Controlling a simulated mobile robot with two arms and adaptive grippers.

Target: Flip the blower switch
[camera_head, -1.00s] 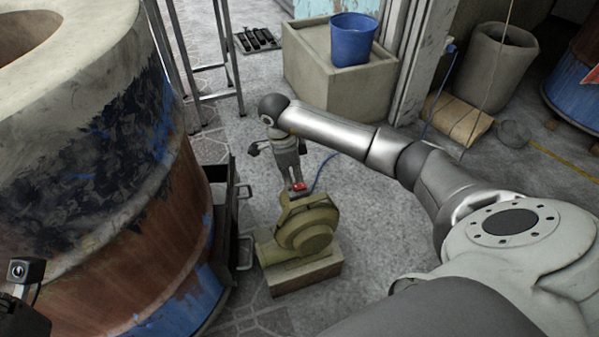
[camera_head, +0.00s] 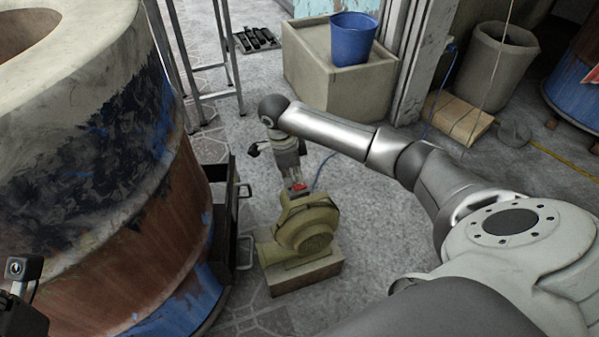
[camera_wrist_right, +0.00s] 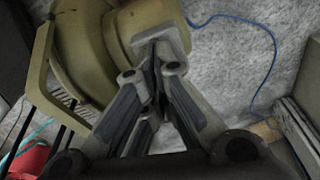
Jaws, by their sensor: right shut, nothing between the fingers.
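The olive-green blower (camera_head: 308,230) stands on a pale block on the floor, beside the barrel oven. A small red switch (camera_head: 298,187) shows on top of its back end. My right gripper (camera_head: 293,178) points down right at the switch; the fingers partly cover this spot, and I cannot tell whether they touch it. In the right wrist view, the gripper (camera_wrist_right: 157,50) is shut and empty, its fingertips in front of the olive blower housing (camera_wrist_right: 85,50). The switch cannot be made out clearly there. Only a dark part with a camera, likely my left wrist, shows at the lower left.
The large barrel oven (camera_head: 150,215) fills the left, with a black metal door frame (camera_head: 232,225) close to the blower. A blue cable (camera_head: 322,172) runs over the floor behind the blower. A concrete box (camera_head: 305,75) with a blue bucket (camera_head: 352,42) stands farther back. Floor right of the blower is clear.

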